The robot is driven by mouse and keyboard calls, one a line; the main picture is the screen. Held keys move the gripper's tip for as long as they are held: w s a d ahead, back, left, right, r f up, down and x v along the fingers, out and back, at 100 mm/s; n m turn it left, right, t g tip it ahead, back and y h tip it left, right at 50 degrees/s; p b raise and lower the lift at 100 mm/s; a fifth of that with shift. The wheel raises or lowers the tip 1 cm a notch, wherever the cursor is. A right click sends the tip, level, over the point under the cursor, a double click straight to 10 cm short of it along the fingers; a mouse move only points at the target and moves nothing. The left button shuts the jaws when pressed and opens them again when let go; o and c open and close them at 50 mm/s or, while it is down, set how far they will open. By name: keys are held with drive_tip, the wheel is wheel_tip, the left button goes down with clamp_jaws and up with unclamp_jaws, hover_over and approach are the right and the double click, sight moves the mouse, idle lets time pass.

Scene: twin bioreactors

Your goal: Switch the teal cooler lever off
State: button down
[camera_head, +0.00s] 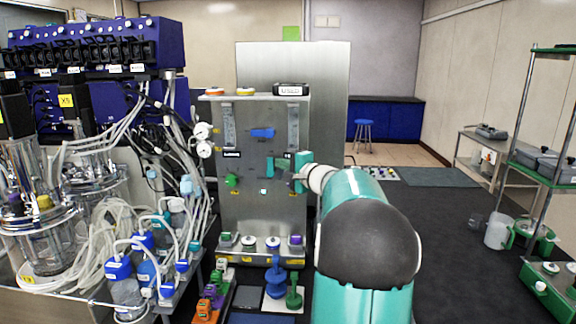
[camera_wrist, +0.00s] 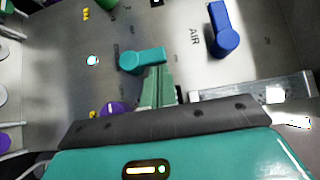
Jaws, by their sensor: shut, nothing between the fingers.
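The teal lever (camera_wrist: 143,60) is on the grey metal panel in the wrist view, with its round hub at the left and its arm pointing right. My gripper (camera_wrist: 158,72) is shut and empty. Its fingertips are right at the lever's lower side in that view; whether they touch it I cannot tell.
A blue lever (camera_wrist: 222,38) marked AIR is close by; it also shows in the head view (camera_head: 262,133). A purple knob (camera_wrist: 113,108) and a green knob (camera_head: 232,180) are also on the panel. Tubes and bottles (camera_head: 125,285) crowd the left; the floor at right is open.

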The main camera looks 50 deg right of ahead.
sight(268, 159)
drive_tip(key=shift+w+a+r+n+g, duration=0.15)
drive_tip(key=shift+w+r+n+g, duration=0.1)
drive_tip(key=shift+n+g, duration=0.25)
idle(0.5)
drive_tip(key=n+g, duration=0.1)
drive_tip(key=w+a+r+n+g, duration=0.1)
drive_tip(key=g, duration=0.1)
drive_tip(key=w+a+n+g+h, duration=0.1)
drive_tip(key=g, duration=0.1)
drive_tip(key=shift+w+r+n, duration=0.15)
drive_tip(key=shift+r+n, duration=0.05)
drive_tip(key=shift+n, duration=0.2)
drive_tip(key=w+n+g+h, duration=0.1)
drive_tip(key=g, duration=0.1)
drive_tip(key=w+a+n+g+h, duration=0.1)
drive_tip(key=w+a+f+n+g+h, duration=0.1)
drive_tip(key=g, duration=0.1)
drive_tip(key=shift+a+f+n+g+h, duration=0.1)
drive_tip(key=shift+n+g+h, duration=0.2)
drive_tip(key=shift+f, duration=0.15)
drive_tip(key=shift+w+a+f, duration=0.1)
drive_tip(key=shift+w+a, duration=0.05)
idle(0.6)
